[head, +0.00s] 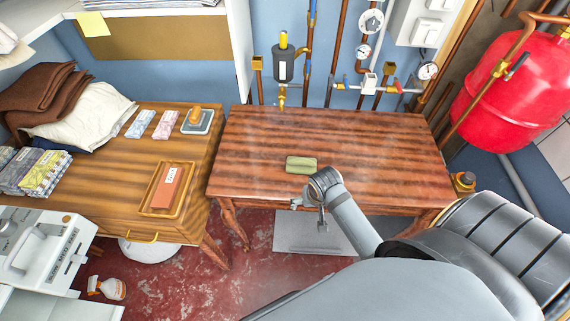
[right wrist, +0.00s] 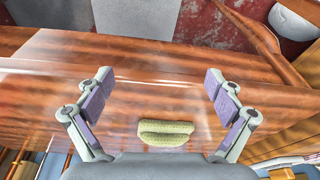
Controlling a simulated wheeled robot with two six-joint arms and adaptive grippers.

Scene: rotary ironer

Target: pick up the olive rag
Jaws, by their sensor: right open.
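The olive rag (head: 301,165) lies folded on the bare top of the reddish-brown wooden table, near its middle. In the right wrist view the rag (right wrist: 165,133) is a small yellow-green fold below the picture's middle, between the bases of the spread fingers. My right gripper (right wrist: 158,88) is open and empty, with nothing between its pads. In the head view my right arm reaches in from the lower right, and its end is at the table's front edge, close to the rag. My left gripper is not in view.
The wooden table top (head: 390,150) is otherwise clear. A second wooden table (head: 115,205) on the left holds cloths, small packs and a tray (head: 148,199) with a reddish block. Pipes and gauges (head: 371,22) line the back wall; a red tank (head: 515,90) stands right.

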